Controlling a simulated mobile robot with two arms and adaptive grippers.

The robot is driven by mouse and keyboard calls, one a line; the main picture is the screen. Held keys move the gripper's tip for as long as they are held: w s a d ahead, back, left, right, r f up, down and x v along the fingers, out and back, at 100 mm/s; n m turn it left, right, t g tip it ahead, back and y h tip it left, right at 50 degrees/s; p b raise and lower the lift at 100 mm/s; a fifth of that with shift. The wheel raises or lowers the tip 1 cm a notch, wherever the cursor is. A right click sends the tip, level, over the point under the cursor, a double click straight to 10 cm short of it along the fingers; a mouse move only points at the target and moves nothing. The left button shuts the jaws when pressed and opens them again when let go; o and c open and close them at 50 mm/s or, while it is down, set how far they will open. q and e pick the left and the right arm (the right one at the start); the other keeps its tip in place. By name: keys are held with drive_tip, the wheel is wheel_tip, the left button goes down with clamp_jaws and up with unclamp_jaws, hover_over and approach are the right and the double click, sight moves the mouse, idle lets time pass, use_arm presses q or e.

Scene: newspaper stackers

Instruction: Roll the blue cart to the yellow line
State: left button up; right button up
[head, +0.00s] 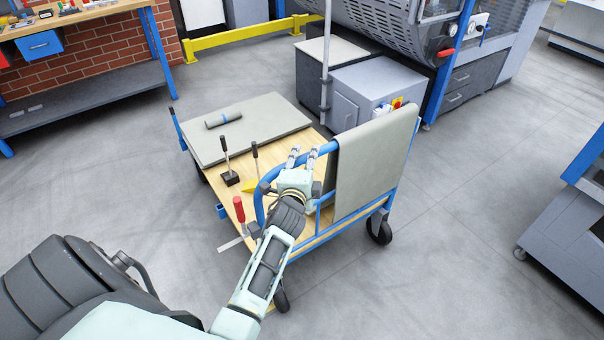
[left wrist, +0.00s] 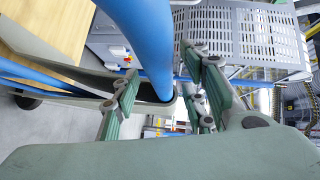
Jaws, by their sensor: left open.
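The blue cart (head: 320,222) stands on the grey floor in the middle of the head view. It has a wooden deck, blue tube frame and black wheels. My left gripper (head: 303,155) is at the cart's near curved blue handle bar. In the left wrist view the blue bar (left wrist: 142,42) passes between the open fingers (left wrist: 165,75); whether they touch it I cannot tell. A grey sheet (head: 372,165) hangs over the handle end. No yellow line shows on the floor. My right gripper is out of view.
A grey cabinet (head: 375,92) and machine stand behind. A yellow rail (head: 240,35) and workbench (head: 90,95) are at back left. Another grey cart (head: 570,230) stands right.

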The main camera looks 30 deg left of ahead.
use_arm(q)
drive_tip(key=v, duration=1)
drive_tip(key=shift+s, duration=0.1)
drive_tip(key=s+d+f+n+g+h, duration=0.15)
drive_tip(key=s+d+f, duration=0.25)
drive_tip(key=f, duration=0.7)
drive_tip(key=s+d+f+n+g+h, duration=0.1)
drive_tip(key=s+d+f+g+h, duration=0.15)
drive_tip(key=f, duration=0.75)
drive_tip(key=s+d+f+n+g+h, duration=0.15)
drive_tip(key=s+d+f, duration=0.25)
drive_tip(key=f, duration=0.7)
drive_tip(key=s+d+f+n+g, duration=0.2)
drive_tip(key=s+f+g, duration=0.2)
drive_tip(key=s+f, duration=0.95)
drive_tip(key=s+a+f+n+g, duration=0.1)
drive_tip(key=s+f+g, duration=0.1)
drive_tip(key=s, duration=0.8)
drive_tip(key=s+a+f+n+g, duration=0.1)
drive_tip(key=s+f+n+g, duration=0.1)
drive_tip(key=s, duration=0.9)
drive_tip(key=shift+s+f+n+g+h, duration=0.15)
drive_tip(key=shift+f+n+g+h, duration=0.2)
drive_tip(key=shift+f, duration=0.5)
